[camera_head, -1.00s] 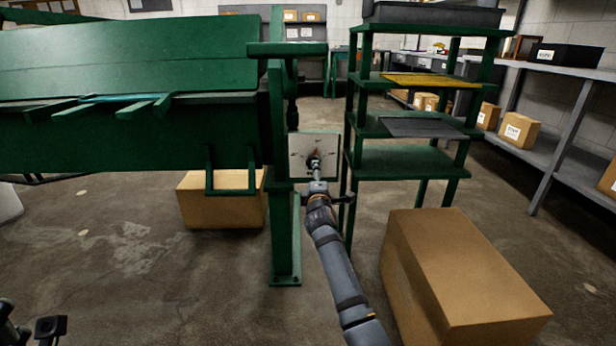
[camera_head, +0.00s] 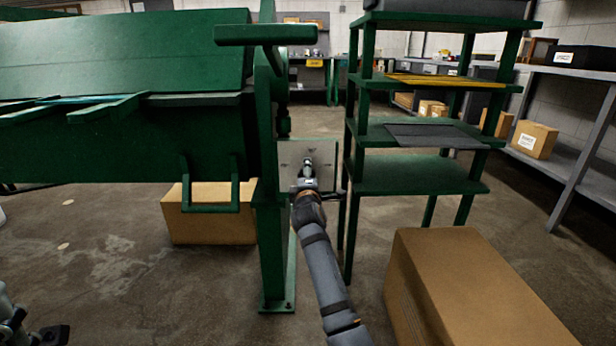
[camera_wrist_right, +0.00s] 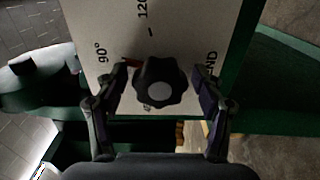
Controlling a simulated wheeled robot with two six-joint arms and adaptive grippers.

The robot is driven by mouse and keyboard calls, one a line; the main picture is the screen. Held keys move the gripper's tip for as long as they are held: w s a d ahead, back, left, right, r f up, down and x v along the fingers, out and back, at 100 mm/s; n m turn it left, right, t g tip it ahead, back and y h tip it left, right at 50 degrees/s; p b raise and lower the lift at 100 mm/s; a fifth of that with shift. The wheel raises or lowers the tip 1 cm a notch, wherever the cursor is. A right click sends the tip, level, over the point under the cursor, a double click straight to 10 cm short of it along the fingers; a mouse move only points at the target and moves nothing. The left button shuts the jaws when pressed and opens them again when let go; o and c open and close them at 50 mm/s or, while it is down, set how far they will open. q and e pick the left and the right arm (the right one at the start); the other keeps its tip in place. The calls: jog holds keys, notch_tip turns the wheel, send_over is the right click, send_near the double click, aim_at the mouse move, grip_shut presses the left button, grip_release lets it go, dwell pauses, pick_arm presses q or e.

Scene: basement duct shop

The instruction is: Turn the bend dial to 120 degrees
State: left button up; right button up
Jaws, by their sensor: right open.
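The bend dial (camera_wrist_right: 160,92) is a black lobed knob with a grey centre, on a pale plate (camera_wrist_right: 185,30) marked "90°", "12…" and letters ending in "ND". A small red mark shows beside the knob, towards the "90°" side. In the head view the plate (camera_head: 322,160) is on the green machine's post, partly hidden by my right arm. My right gripper (camera_wrist_right: 160,98) is open, with one finger on each side of the knob; whether they touch it I cannot tell. My left gripper (camera_head: 42,335) is at the lower left corner, its jaws unclear.
The green bending machine (camera_head: 120,130) fills the left. A green shelf rack (camera_head: 420,175) stands right of the plate, close to my right arm. A cardboard box (camera_head: 470,275) sits at the lower right, another (camera_head: 212,228) under the machine. Floor is open at lower left.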

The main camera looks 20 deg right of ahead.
jog(key=c, duration=1.1)
jog(key=shift+c, duration=0.3)
jog(key=shift+m+p, duration=0.6)
jog(key=shift+m, duration=0.4)
jog(key=m, duration=0.2)
jog(key=shift+m+p, duration=0.3)
jog(key=shift+m, duration=0.1)
jog(key=m, duration=0.3)
jog(key=shift+f, duration=0.1)
jog(key=shift+m+b, duration=0.35)
jog(key=shift+m, duration=1.65)
